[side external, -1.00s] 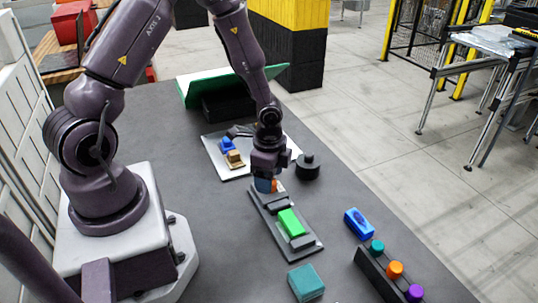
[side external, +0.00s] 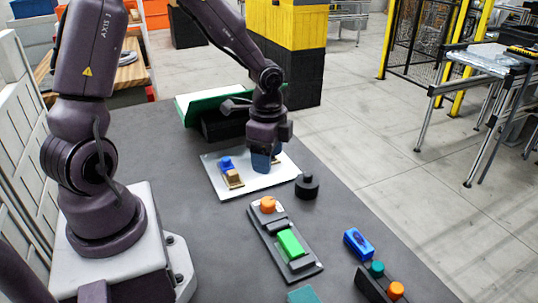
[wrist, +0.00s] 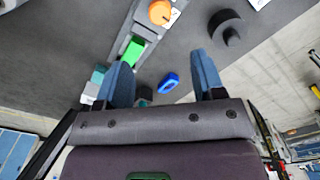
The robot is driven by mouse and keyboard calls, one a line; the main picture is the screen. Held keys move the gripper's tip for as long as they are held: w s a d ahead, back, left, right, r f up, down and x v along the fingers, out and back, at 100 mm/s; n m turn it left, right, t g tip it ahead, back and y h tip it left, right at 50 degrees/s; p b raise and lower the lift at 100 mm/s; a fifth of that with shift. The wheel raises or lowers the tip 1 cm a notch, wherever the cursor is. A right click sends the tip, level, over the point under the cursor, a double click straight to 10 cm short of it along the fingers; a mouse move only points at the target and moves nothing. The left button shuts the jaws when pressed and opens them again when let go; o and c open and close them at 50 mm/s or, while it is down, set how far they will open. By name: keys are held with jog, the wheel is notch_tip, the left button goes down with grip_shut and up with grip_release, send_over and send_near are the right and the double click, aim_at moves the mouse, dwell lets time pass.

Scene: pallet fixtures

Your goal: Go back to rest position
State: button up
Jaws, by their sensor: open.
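My gripper (side external: 262,160) is up over the white plate in the side view, with its blue fingers pointing down. In the wrist view its two blue fingers (wrist: 162,75) stand apart with nothing between them. The dark pallet fixture (side external: 309,270) lies on the table below and nearer the side camera. It carries an orange round cap (side external: 268,204) at its far end and a green block (side external: 291,242) in its middle. The cap (wrist: 160,12) and green block (wrist: 133,52) also show in the wrist view, clear of the fingers.
The white plate (side external: 216,180) bears small blue (side external: 226,163) and tan (side external: 233,179) pieces. A black round knob (side external: 307,187) stands beside it. A blue block (side external: 358,243), a dark rack with teal and orange knobs (side external: 372,287) and a teal block (side external: 304,296) lie nearer. A green panel (side external: 188,111) stands behind.

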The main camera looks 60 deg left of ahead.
jog(key=s+d+r+n+t, duration=0.2)
jog(key=s+r, duration=0.4)
jog(key=r, duration=0.3)
jog(key=s+d+r+n+t, duration=0.3)
jog(key=s+r+n, duration=0.3)
jog(key=r, duration=0.3)
jog(key=shift+s+d+r+n+t, duration=0.2)
jog(key=shift+d+r+n+t, duration=0.15)
jog(key=shift+d+n, duration=0.35)
